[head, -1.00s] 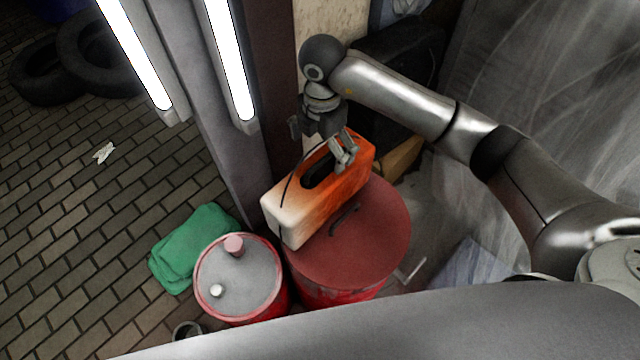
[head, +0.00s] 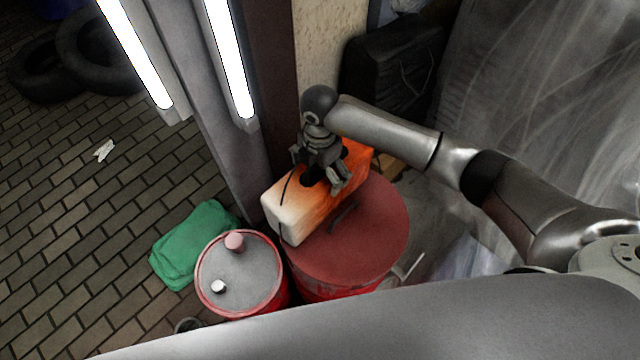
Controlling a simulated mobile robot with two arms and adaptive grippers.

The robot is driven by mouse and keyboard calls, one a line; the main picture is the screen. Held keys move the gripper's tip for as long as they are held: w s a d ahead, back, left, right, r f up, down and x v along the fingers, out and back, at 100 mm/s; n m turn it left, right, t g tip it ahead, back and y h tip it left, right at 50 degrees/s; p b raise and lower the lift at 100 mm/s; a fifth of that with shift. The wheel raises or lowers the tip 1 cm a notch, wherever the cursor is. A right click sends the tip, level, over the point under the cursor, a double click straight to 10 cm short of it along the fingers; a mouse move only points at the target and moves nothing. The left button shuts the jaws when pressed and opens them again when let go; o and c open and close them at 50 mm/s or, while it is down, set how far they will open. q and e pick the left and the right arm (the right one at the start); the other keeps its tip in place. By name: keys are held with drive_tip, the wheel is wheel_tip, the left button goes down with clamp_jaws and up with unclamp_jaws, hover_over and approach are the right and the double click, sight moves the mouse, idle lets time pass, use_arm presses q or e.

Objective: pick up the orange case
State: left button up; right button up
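The orange case (head: 327,204) has a white front end and an orange rear, with a dark slot in its top. It lies on the lid of a large red drum (head: 372,237) in the head view. My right gripper (head: 320,182) is at the case's top, over the slot and handle, with its fingers apart on either side of it. The palm and wrist hide part of the case's top, so contact is not clear. My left gripper is not in view.
A smaller red drum with a grey top (head: 241,277) stands left of the large drum. A green cloth (head: 194,243) lies beside it. A grey pillar with lit tubes (head: 231,65) rises close behind the case. A black case (head: 393,70) stands at the back.

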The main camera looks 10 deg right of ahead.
drive_tip(key=c, duration=1.4)
drive_tip(key=shift+r, duration=0.1)
drive_tip(key=shift+c, duration=0.2)
